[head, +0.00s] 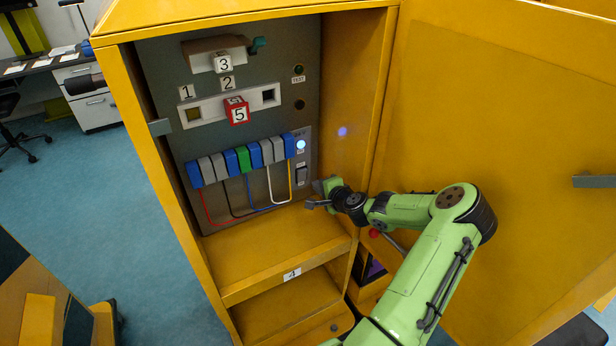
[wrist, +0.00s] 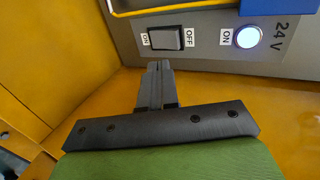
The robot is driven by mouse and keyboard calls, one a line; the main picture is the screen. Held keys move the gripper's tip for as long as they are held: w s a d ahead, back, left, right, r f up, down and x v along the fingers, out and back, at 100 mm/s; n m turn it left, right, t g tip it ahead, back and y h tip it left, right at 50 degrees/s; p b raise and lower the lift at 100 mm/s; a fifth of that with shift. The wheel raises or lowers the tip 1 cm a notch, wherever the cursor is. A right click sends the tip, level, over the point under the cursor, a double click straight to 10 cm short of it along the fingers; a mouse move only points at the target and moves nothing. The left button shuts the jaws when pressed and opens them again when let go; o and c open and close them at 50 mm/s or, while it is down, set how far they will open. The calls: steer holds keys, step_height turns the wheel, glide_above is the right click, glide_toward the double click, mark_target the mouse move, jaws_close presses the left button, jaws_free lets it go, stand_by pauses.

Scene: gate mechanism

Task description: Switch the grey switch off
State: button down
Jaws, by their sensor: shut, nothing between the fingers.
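The grey switch (wrist: 167,38) is a dark grey rocker on a grey panel, with an ON label on its left and an OFF label on its right in the wrist view. It also shows in the head view (head: 302,175), low on the right side of the cabinet's panel. My gripper (wrist: 159,64) is shut and empty, with its fingertips just short of the switch in the wrist view. In the head view my gripper (head: 316,196) is just below and right of the switch. I cannot tell whether the fingertips touch the panel.
A lit white-blue lamp (wrist: 247,38) labelled ON sits beside the switch, near a 24 V marking. A row of blue, grey and green blocks (head: 243,158) with coloured wires is left of it. The yellow cabinet door (head: 500,110) stands open on the right. A yellow shelf (head: 265,250) lies below.

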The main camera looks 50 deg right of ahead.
mark_target(303, 172)
steer(key=w, duration=0.2)
steer(key=w+d, duration=0.1)
steer(key=w, duration=0.1)
steer(key=w+d+f, duration=0.1)
steer(key=w, duration=0.1)
steer(key=shift+w+b, duration=0.3)
steer(key=shift+w+d, duration=0.1)
steer(key=shift+w+r+p, duration=0.25)
steer(key=shift+r+p, duration=0.15)
steer(key=shift+p, duration=0.45)
steer(key=shift+w+f+g, duration=0.15)
steer(key=shift+f+g, duration=0.1)
steer(key=shift+g, duration=0.15)
steer(key=shift+r+p, duration=0.7)
steer(key=shift+r, duration=0.15)
steer(key=shift+f, duration=0.1)
